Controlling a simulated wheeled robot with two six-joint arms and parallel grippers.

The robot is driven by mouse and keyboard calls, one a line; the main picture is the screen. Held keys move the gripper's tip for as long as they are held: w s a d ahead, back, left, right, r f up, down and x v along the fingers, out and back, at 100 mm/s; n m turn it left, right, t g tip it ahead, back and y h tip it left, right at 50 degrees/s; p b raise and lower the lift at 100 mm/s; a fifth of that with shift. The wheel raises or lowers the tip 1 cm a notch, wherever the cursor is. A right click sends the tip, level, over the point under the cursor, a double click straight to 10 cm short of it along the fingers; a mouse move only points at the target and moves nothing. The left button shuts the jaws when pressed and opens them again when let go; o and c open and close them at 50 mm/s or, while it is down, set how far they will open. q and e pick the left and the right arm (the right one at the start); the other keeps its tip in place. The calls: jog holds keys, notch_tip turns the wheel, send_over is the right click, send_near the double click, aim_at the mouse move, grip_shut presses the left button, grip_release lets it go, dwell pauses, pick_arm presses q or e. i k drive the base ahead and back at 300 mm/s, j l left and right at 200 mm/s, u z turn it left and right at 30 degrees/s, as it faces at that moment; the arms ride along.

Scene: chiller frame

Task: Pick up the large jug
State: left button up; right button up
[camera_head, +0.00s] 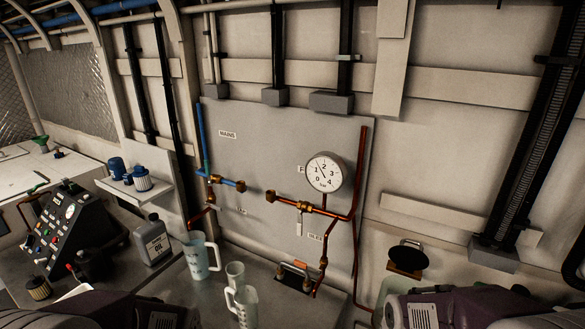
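The large jug (198,258) is pale and translucent with dark markings. It stands upright on the grey bench (262,281), left of the picture's middle, its handle on the right side. A smaller pale beaker (235,272) stands close to its right. Parts of my two arms show at the bottom left and bottom right, apart from the jugs. Neither gripper's fingers are in view.
A grey oil bottle (153,241) stands left of the large jug, beside a control box (70,228) with knobs. Behind are a wall panel with copper pipes (312,209) and a gauge (324,172). A dark-handled tool (294,276) lies to the right on the bench.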

aim_at(194, 244)
jog(key=k+z, duration=0.15)
jog(key=z, duration=0.8)
jog(key=u, duration=1.75)
jog(key=z, duration=1.75)
jog(key=u, duration=1.75)
